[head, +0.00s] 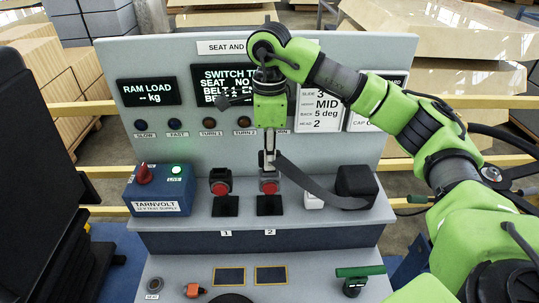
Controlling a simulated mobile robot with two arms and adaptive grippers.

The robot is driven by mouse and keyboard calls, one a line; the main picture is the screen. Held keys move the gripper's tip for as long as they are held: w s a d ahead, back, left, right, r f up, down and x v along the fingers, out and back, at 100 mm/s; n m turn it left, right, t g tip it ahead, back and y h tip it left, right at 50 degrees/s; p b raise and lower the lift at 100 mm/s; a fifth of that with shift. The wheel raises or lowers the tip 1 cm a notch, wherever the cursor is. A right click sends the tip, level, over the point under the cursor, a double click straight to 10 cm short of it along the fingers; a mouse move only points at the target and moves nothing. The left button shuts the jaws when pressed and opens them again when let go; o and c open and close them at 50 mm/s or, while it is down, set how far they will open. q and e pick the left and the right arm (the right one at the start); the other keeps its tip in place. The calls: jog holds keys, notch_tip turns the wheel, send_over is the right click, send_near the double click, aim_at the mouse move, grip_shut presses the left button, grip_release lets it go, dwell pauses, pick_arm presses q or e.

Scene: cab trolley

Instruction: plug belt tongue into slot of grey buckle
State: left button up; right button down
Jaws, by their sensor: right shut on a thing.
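My right gripper (267,156) points down in front of the panel and is shut on the belt tongue (270,164), mostly hidden between the fingers. Dark belt webbing (318,190) runs from the tongue down right to a black box (356,185). Two dark buckles with red buttons stand on black bases on the ledge: the one over label 1 (220,186) and the one over label 2 (269,186). The tongue is right over buckle 2, at its top; I cannot tell whether it is in the slot. Which buckle is grey is unclear. My left gripper is out of view.
A blue supply box (158,190) with a red knob and green lamp stands left on the ledge. The upright panel (190,150) with displays rises close behind the gripper. A green-handled part (360,271) and an orange piece (194,290) are on the lower front.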

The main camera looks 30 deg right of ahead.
jog(key=shift+f+b, duration=0.35)
jog(key=shift+f, duration=0.15)
jog(key=c, duration=1.9)
grip_release()
notch_tip(320, 180, up, 12)
jog(key=o, duration=1.4)
